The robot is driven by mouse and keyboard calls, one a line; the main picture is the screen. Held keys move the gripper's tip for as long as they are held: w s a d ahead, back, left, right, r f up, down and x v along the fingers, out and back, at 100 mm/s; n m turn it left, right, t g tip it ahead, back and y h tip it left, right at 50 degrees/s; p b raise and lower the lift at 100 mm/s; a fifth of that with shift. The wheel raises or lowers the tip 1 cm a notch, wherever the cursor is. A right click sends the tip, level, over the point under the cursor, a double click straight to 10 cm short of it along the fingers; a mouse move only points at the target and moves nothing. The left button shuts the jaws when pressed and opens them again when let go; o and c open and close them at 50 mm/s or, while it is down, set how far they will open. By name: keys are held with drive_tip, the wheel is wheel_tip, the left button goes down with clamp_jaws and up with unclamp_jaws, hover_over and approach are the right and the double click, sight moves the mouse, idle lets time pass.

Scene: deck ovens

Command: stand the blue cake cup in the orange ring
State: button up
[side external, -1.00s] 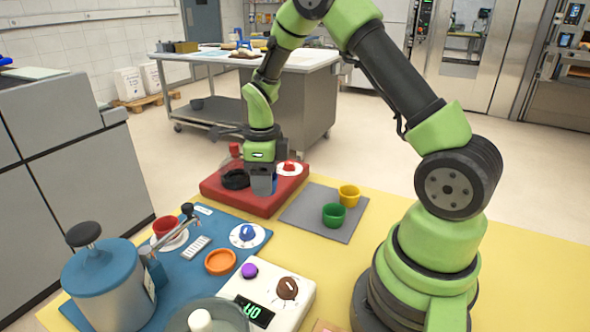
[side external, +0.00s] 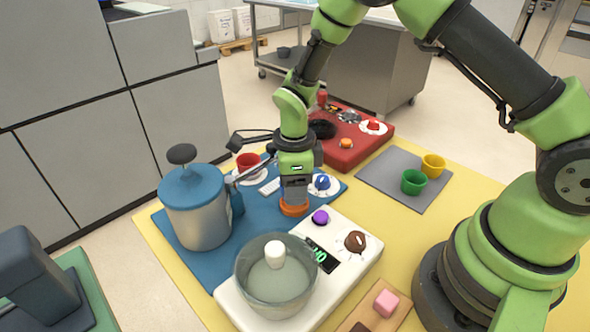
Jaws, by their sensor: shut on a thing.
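My gripper (side external: 295,188) points straight down over the orange ring (side external: 294,210) on the blue mat (side external: 190,248). It is shut on the blue cake cup (side external: 294,198), of which only a little shows below and between the fingers. The cup is at the ring, low and upright as far as I can see. The fingers hide the back of the ring, and I cannot tell whether the cup's base touches the mat inside it.
Close by stand a blue knob (side external: 322,182), a white scale (side external: 342,262) with a glass bowl (side external: 275,285), and a blue-lidded dispenser (side external: 196,205) with a red cup (side external: 247,161). Green (side external: 414,182) and yellow (side external: 433,166) cups stand on a grey mat (side external: 390,176).

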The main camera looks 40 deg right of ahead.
drive_tip(key=shift+f, duration=0.55)
drive_tip(key=shift+f, duration=0.6)
idle(0.9)
drive_tip(key=o, duration=0.6)
drive_tip(key=shift+r, duration=5.55)
